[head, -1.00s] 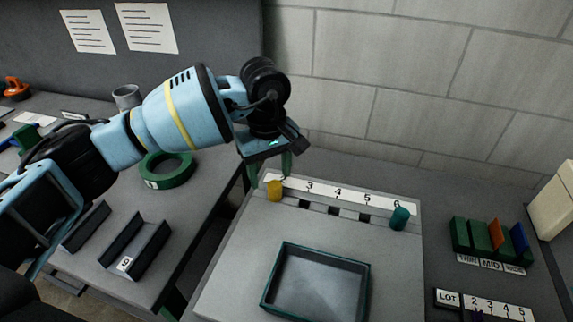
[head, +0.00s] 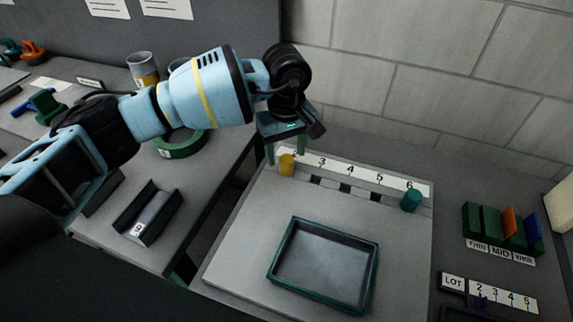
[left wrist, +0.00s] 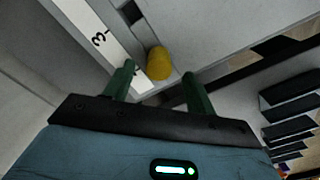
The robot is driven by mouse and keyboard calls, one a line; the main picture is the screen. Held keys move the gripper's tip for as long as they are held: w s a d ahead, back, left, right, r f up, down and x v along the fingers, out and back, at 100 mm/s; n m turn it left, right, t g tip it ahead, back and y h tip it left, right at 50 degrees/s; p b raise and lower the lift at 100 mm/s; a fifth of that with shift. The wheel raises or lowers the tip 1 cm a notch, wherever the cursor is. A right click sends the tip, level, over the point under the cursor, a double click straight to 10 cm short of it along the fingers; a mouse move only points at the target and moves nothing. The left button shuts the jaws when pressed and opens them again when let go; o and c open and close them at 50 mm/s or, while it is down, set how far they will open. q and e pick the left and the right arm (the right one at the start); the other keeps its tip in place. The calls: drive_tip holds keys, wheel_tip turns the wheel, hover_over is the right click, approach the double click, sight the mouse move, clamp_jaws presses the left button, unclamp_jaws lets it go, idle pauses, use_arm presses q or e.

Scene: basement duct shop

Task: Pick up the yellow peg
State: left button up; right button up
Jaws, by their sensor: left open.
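The yellow peg (head: 287,165) stands in the row of the numbered board (head: 230,254), at its left end near the white number strip. My left gripper (head: 286,152) is open and empty, with its green fingers pointing down just above and behind the peg. In the left wrist view, the yellow peg (left wrist: 159,64) lies just beyond the gap between the two open green fingertips (left wrist: 158,72). No contact with the peg shows. My right gripper is not in view.
A teal peg (head: 411,200) stands at the row's right end, with empty square holes between. A teal-rimmed tray (head: 272,272) sits on the board's front. A green rack (head: 487,230) stands to the right. A green ring (head: 181,150) lies on the left bench.

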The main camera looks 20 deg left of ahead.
sight(287, 159)
use_arm(q)
drive_tip(key=shift+d+f, duration=0.1)
drive_tip(key=shift+f, duration=1.7)
drive_tip(key=c, duration=1.1)
